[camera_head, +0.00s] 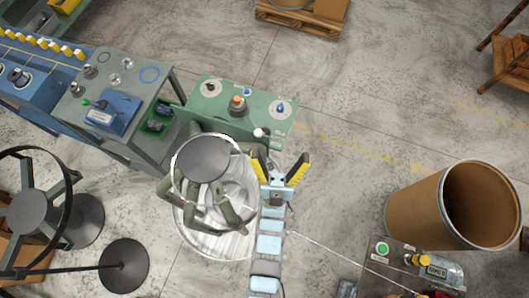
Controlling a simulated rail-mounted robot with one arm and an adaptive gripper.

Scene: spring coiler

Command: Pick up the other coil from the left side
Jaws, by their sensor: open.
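My gripper (281,158) has two yellow-and-black fingers spread wide, with nothing between them. It is just right of the round wire-coiler stand (203,158) and below the green machine (240,112) in the picture. Small ring-shaped pieces lie on the grey table at upper left: a blue ring (150,74) and small silvery rounds (114,78). I cannot tell which of these, if any, is the coil. The gripper is well apart from them.
A blue box (110,113) and a green bin (157,121) are at the grey table (76,106). A large brown drum (418,205) stands at right beside a control panel (385,256). Round stands (123,265) occupy the lower left. Open concrete floor lies at upper right.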

